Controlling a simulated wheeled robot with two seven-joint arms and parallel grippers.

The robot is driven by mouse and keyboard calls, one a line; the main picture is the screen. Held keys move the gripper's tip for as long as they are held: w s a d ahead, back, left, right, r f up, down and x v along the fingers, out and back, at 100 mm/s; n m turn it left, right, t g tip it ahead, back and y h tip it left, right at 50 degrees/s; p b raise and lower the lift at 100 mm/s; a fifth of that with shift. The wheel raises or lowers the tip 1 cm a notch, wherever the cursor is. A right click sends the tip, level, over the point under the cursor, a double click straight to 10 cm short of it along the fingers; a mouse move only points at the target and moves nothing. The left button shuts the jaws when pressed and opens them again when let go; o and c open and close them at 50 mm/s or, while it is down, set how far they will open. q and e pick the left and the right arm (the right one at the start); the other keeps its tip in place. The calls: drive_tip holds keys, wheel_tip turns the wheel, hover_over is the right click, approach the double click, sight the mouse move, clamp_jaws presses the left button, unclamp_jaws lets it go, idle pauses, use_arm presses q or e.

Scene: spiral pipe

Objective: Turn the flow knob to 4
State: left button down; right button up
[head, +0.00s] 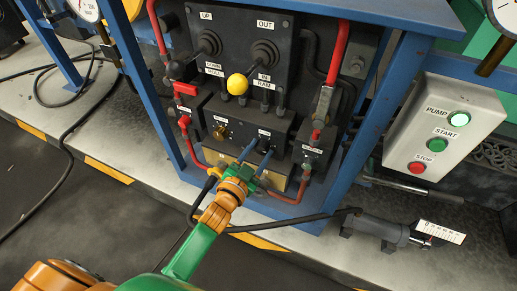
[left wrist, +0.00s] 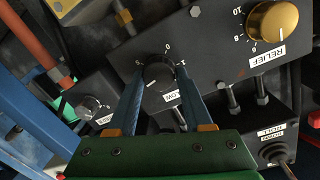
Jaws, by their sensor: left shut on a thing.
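The black flow knob (left wrist: 160,72) sits on a dark panel in the left wrist view, with an upside-down FLOW label (left wrist: 171,98) beside it. Its white pointer mark points to the lower left in that view; the dial figures around it are too small to read surely. My left gripper (left wrist: 160,78) has its two blue fingers on either side of the knob, shut on it. In the head view my left gripper (head: 257,158) reaches the front of the valve block, and its fingers largely hide the knob. My right gripper is in neither view.
The gold RELIEF knob (left wrist: 273,22) is close by on the same panel, and a smaller silver knob (left wrist: 91,104) is on the other side. Levers, a yellow ball handle (head: 237,84) and red pipes stand around. A pump button box (head: 445,130) is at right.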

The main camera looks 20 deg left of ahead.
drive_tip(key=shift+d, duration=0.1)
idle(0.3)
use_arm(q)
drive_tip(key=shift+c, duration=1.6)
unclamp_jaws()
drive_tip(key=shift+s, duration=0.3)
drive_tip(key=s+a+p, duration=0.1)
drive_tip(key=s, duration=0.5)
drive_tip(key=shift+s+r+p, duration=0.2)
drive_tip(key=shift+r+p, duration=0.05)
drive_tip(key=shift+p, duration=0.1)
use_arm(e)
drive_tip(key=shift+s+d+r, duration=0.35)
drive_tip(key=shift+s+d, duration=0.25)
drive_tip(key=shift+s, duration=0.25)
